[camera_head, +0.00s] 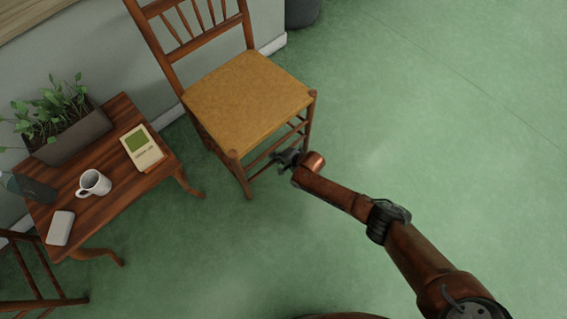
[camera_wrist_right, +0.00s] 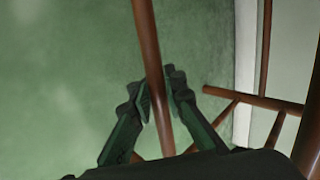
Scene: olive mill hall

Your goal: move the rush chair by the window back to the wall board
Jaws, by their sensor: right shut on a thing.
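The rush chair (camera_head: 247,98) stands upright on the green floor with its back close to the wall board (camera_head: 271,47). It has a woven tan seat and a brown wooden frame. My right gripper (camera_head: 286,158) is low at the chair's front, below the seat. In the right wrist view its two fingers (camera_wrist_right: 159,95) are closed around a brown wooden bar (camera_wrist_right: 150,55) of the chair. The white wall board (camera_wrist_right: 244,60) also shows there, beyond the chair's rungs. My left gripper is in neither view.
A wooden side table (camera_head: 110,205) left of the chair holds a planter (camera_head: 72,137), a mug (camera_head: 93,184), a book (camera_head: 137,148) and a small white box (camera_head: 60,228). Another chair (camera_head: 40,275) is at the lower left. A dark pot (camera_head: 302,12) stands at the top. Floor on the right is clear.

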